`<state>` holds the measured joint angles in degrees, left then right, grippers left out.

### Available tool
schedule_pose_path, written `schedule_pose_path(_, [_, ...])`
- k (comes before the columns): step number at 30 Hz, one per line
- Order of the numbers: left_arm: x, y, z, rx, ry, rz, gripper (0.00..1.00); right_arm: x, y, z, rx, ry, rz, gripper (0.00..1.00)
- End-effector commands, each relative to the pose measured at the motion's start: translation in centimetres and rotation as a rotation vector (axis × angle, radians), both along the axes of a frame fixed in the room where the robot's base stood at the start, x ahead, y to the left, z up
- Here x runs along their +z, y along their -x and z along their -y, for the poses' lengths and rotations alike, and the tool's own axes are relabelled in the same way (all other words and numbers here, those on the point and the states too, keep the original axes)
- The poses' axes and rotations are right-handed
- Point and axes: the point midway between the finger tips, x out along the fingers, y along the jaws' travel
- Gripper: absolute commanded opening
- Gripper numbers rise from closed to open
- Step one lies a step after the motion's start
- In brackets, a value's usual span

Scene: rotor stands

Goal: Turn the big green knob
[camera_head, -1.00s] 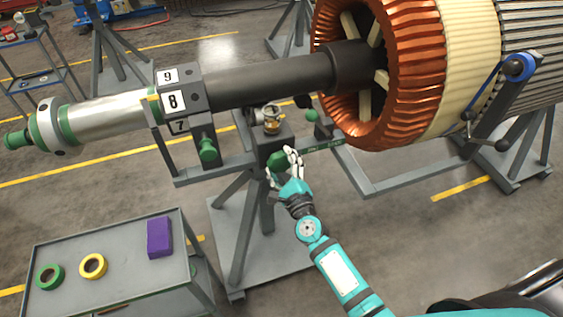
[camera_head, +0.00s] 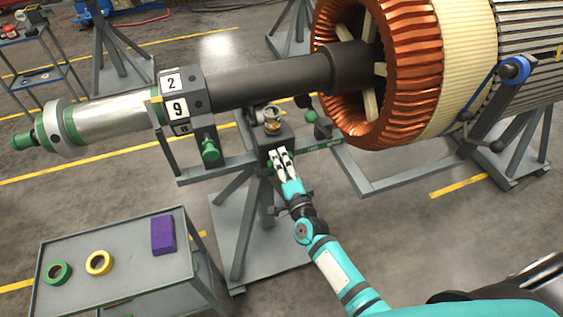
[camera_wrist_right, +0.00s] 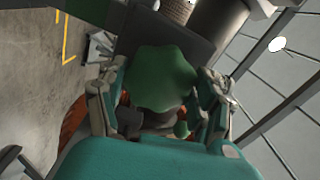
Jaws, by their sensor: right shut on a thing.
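The big green knob (camera_wrist_right: 165,78) fills the middle of the right wrist view, between the two fingers of my right gripper (camera_wrist_right: 160,100). In the head view my right gripper (camera_head: 281,158) reaches the stand's grey block from the front. Its pale fingers are shut on the knob and hide most of it there. My left gripper is not in view.
The rotor shaft (camera_head: 262,80) runs above, with a numbered block (camera_head: 194,98) showing 2 and 9. A smaller green knob (camera_head: 210,150) hangs below it. A grey cart (camera_head: 150,270) at lower left holds green tape, yellow tape and a purple box (camera_head: 163,235).

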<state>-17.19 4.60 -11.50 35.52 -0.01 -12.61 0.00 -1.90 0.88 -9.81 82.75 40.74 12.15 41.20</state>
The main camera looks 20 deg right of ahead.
Motion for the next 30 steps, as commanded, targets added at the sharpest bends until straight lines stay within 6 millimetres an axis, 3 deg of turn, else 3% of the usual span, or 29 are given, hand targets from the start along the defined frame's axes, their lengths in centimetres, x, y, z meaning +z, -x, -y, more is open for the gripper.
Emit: schedule_pose_path(30, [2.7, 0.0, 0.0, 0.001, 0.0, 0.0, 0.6, -0.7, 0.2, 0.1, 0.007, 0.944, 0.021, 0.35])
